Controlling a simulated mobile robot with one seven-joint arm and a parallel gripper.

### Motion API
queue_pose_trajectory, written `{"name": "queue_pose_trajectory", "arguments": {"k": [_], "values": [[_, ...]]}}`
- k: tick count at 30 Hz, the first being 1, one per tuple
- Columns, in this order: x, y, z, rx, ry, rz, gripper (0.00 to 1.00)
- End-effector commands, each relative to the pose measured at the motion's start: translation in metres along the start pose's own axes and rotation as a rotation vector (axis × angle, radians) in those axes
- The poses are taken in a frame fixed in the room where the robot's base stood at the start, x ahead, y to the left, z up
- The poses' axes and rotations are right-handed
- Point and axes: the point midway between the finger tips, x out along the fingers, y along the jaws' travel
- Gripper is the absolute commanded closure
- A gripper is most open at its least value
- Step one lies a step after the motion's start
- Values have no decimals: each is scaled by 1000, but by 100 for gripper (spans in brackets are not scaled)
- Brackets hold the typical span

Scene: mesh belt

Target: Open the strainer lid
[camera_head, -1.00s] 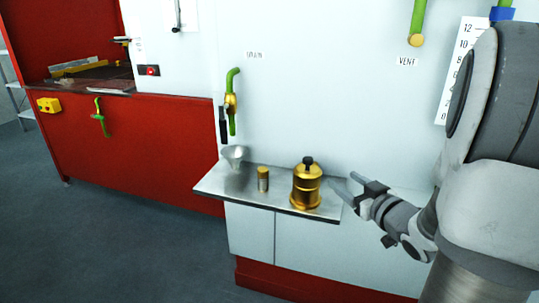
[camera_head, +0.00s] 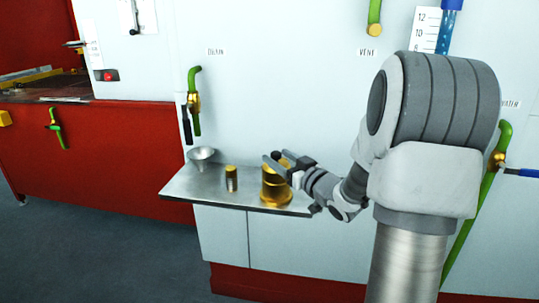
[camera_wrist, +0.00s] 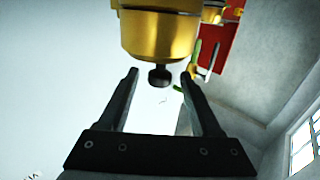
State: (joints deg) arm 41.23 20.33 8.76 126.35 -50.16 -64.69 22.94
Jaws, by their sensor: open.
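The brass strainer (camera_head: 271,190) stands upright on the metal shelf (camera_head: 210,188), partly hidden behind my gripper in the head view. In the wrist view its brass body (camera_wrist: 160,36) fills the top, with the lid's black knob (camera_wrist: 160,78) pointing down in the picture. My gripper (camera_head: 274,155) is at the top of the strainer, its fingers extending to the left. In the wrist view my gripper (camera_wrist: 160,73) is open, with one finger on each side of the knob and gaps visible between. The lid appears seated on the body.
A short brass cylinder (camera_head: 231,179) and a metal funnel (camera_head: 202,157) are on the shelf left of the strainer. A green-handled drain valve (camera_head: 194,100) is on the white wall above. The shelf's front left is bare.

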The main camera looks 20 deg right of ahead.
Motion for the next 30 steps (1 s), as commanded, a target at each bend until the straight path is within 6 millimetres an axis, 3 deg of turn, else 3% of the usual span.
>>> {"name": "queue_pose_trajectory", "arguments": {"k": [3,9,20,30], "values": [[22,0,2,1,0,-1,34],[44,0,1,1,0,0,34],[49,0,0,0,-1,1,34],[49,0,0,0,0,1,94]]}}
